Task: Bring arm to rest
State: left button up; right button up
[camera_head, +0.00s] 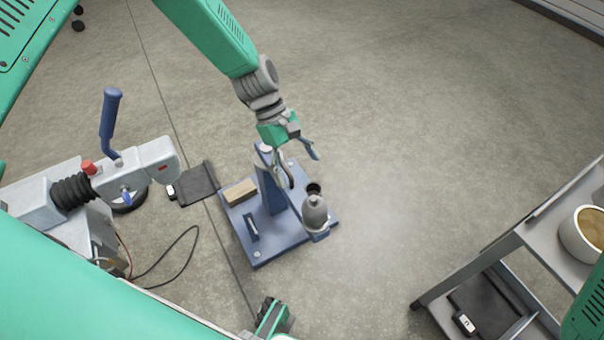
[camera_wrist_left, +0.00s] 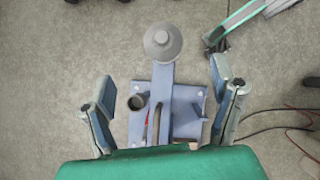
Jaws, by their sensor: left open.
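My left gripper (camera_head: 303,168) hangs from the green arm at the top of the head view. Its two fingers are apart with nothing between them, over the blue stand (camera_head: 258,247). In the left wrist view the left gripper (camera_wrist_left: 168,90) shows spread fingers on either side of the stand (camera_wrist_left: 190,110). A grey rounded knob (camera_head: 315,210) stands at the stand's right edge; it also shows in the left wrist view (camera_wrist_left: 162,42), ahead of the fingers. A green and dark end of what looks like my right arm (camera_head: 272,318) shows at the bottom edge; its jaws are unclear.
A grey trailer coupling (camera_head: 115,175) with a blue lever (camera_head: 110,125) stands left of the stand. A black cable (camera_head: 170,270) lies on the floor between them. A grey cart (camera_head: 530,240) with a round container (camera_head: 585,235) stands at right. The floor between stand and cart is clear.

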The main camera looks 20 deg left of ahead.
dwell(0.3)
pick_arm(q)
jog(key=s+a+f+m+y+p, duration=0.2)
jog(key=s+m+p, duration=0.1)
jog(key=s, duration=0.3)
jog(key=s+a+f+m+y+p, duration=0.2)
jog(key=s+m, duration=0.1)
jog(key=s, duration=0.4)
jog(key=s+a+r+m+t+y+p, duration=0.1)
jog(key=s+a+r+m+p, duration=0.1)
jog(key=s, duration=0.4)
jog(key=s+a+r+m+t+y+p, duration=0.1)
jog(key=s+a+r+m+t+p, duration=0.1)
jog(key=s+a+r+m+p, duration=0.1)
jog(key=s+a+m, duration=0.1)
jog(key=s+m, duration=0.1)
jog(key=m, duration=0.1)
jog(key=shift+s+r, duration=0.35)
jog(key=shift+r, duration=0.05)
